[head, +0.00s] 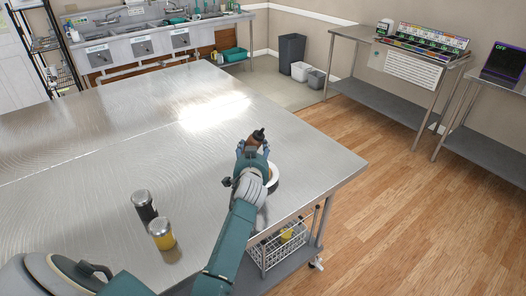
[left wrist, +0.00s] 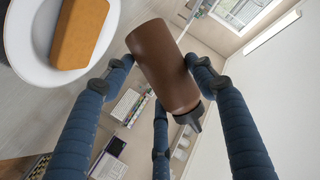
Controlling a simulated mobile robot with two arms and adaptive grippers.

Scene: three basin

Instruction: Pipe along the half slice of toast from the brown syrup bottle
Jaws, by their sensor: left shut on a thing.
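The brown syrup bottle (head: 256,138) is held in my left gripper (head: 253,152), over the right part of the steel table; its dark nozzle points up in the head view. In the left wrist view the bottle (left wrist: 163,65) lies between the blue fingers of the left gripper (left wrist: 165,80), which are shut on it. The half slice of toast (left wrist: 80,32) lies on a white plate (left wrist: 25,55), at the upper left of that view. In the head view the plate (head: 274,181) is mostly hidden behind the gripper and arm. My right gripper is not in view.
Two shakers, one dark (head: 144,207) and one yellow (head: 161,234), stand on the table (head: 100,150) left of my arm. A wire basket (head: 277,252) sits on the shelf below. The table's middle and far side are clear.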

